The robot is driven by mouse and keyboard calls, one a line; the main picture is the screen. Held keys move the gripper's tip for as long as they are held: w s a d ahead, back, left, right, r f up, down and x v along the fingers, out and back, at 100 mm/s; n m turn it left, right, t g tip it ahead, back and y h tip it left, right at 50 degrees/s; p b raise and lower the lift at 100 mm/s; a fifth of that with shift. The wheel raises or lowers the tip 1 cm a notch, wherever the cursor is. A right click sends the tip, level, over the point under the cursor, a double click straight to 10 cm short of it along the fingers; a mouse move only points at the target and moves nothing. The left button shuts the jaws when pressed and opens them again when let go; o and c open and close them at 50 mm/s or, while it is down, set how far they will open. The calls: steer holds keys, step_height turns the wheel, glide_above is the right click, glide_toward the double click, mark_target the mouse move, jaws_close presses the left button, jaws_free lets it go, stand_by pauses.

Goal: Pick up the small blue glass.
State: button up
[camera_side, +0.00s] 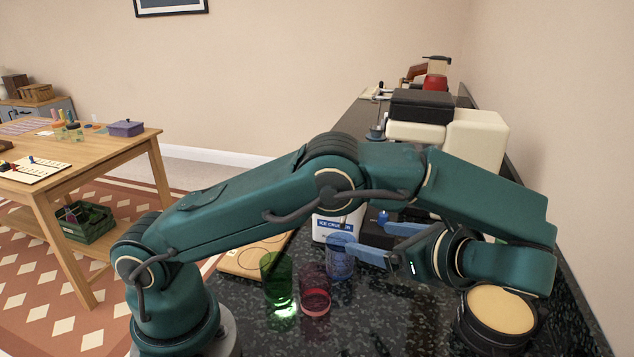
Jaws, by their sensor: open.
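The small blue glass (338,264) stands upright on the dark speckled counter (400,320), near the middle of the view. My gripper (368,236) comes in from the right with its two blue fingers pointing left. The fingers are apart and nothing shows between them. The nearer fingertip overlaps the glass's right edge in the picture; I cannot tell whether it touches. The farther fingertip is up and to the right of the glass.
A green glass (277,280) and a red glass (315,290) stand left of the blue one. A white ice crusher box (333,226) is close behind. A round dark container with a tan top (500,310) sits at right. A wooden board (245,262) lies left.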

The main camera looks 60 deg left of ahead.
step_height(320, 180, down, 4)
steer(key=d+m+y, duration=0.1)
steer(key=d+m, duration=0.1)
glide_toward(334, 240)
steer(key=shift+s+a+f, duration=0.2)
steer(key=shift+a+f, duration=0.65)
steer(key=shift+a, duration=0.1)
steer(key=shift+r+x, duration=0.15)
steer(key=shift+x, duration=1.15)
steer(key=shift+r+x, duration=0.1)
steer(key=shift+x, duration=1.2)
steer(key=shift+w, duration=0.2)
jaws_close()
steer(key=shift+r, duration=0.15)
